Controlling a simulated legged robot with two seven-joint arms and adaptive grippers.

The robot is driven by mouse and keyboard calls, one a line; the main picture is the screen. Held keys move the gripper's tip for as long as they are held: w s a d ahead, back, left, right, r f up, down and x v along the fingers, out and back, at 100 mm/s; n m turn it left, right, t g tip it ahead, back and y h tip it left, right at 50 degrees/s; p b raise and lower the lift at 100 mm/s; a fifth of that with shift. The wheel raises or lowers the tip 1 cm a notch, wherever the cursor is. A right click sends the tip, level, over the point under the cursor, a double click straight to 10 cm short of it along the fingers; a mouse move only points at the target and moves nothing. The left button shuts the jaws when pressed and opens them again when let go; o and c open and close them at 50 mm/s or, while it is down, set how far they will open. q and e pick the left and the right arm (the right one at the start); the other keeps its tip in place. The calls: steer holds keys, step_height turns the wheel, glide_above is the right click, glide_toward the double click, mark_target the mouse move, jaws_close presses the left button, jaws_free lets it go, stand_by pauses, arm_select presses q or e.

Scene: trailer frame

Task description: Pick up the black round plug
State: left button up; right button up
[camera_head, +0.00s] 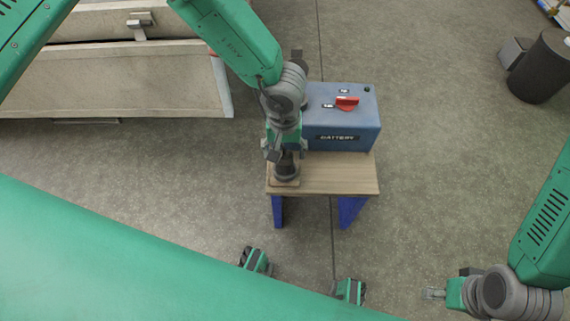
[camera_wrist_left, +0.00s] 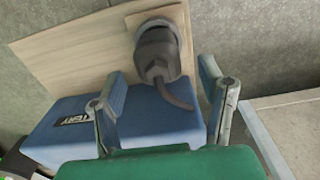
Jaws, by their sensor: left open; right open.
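The black round plug (camera_head: 287,168) stands on a small wooden base at the left front of the small table (camera_head: 340,177). In the left wrist view the plug (camera_wrist_left: 156,45) is dark, with a short bent cable. My left gripper (camera_head: 274,152) is open directly over the plug. In the left wrist view, its two fingers (camera_wrist_left: 162,68) are spread on either side of the plug and cable, apart from them. Part of the plug is hidden by the gripper in the head view. My right gripper (camera_head: 434,293) is open and empty at the lower right, far from the table.
A blue battery box (camera_head: 342,120) with a red switch (camera_head: 347,101) stands on the table behind the plug. A beige trailer (camera_head: 110,75) is at the upper left. A dark cylinder (camera_head: 540,67) stands at the upper right. The floor right of the table is clear.

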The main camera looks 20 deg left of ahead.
mark_target(285, 163)
arm_select(q)
steer(key=f+b, duration=0.2)
steer(key=f, duration=0.1)
steer(key=f+b, duration=0.1)
steer(key=f, duration=0.1)
steer(key=shift+s+d, duration=0.15)
steer(key=shift+s, duration=0.1)
steer(key=shift+r, duration=0.1)
steer(key=c, duration=0.8)
steer(key=shift+c, duration=0.2)
